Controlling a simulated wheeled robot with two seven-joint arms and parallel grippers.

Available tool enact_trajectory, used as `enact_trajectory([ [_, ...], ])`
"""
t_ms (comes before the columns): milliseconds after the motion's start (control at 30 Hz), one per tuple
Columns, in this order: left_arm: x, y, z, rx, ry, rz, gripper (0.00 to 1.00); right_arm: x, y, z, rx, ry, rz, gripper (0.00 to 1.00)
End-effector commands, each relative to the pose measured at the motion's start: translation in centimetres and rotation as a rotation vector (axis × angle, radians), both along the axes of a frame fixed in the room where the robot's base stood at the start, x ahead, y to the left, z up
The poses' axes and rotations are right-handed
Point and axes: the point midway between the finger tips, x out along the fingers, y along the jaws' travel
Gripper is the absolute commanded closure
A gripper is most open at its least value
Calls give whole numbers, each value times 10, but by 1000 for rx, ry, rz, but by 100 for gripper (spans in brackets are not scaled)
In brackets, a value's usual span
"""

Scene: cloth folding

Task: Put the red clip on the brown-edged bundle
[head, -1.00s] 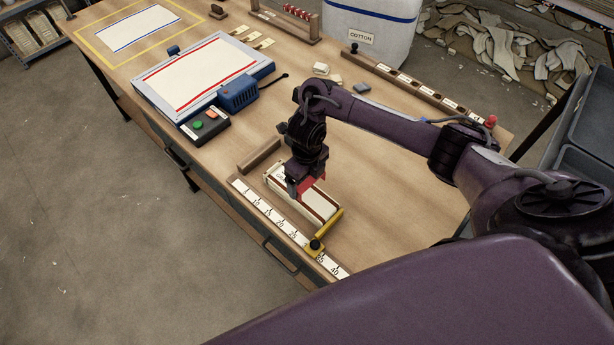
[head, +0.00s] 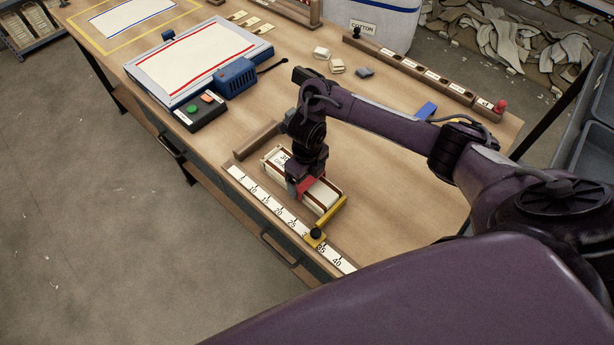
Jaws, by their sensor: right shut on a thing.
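The brown-edged bundle (head: 325,198) is a cream block of folded cloth with brown stripes along its edges. It lies on the table between a wooden bar and a yellow stop. My right gripper (head: 302,187) points down over the bundle's middle, at its ruler side. It is shut on the red clip (head: 307,184), which shows as a small red piece at the jaws. The clip overlaps the bundle in the picture; the gripper hides whether it grips the cloth. My left gripper is not in view.
A ruler strip (head: 265,200) runs along the table's front edge, with the yellow stop (head: 331,212) on it. The wooden bar (head: 258,140) stands at the bundle's left end. A labelled rack (head: 430,77) and a blue piece (head: 427,110) lie behind my arm.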

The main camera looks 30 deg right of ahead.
Motion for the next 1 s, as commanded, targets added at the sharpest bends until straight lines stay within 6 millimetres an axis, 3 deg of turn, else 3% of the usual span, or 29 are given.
enact_trajectory([
  [433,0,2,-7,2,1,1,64,0,0,-7,0,-1,0,20],
  [467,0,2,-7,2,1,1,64,0,0,-7,0,-1,0,10],
  [533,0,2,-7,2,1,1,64,0,0,-7,0,-1,0,1],
  [767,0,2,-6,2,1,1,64,0,0,-6,-1,-1,0,0],
  [1000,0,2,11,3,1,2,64,2,-1,28,-2,-5,2,0],
])
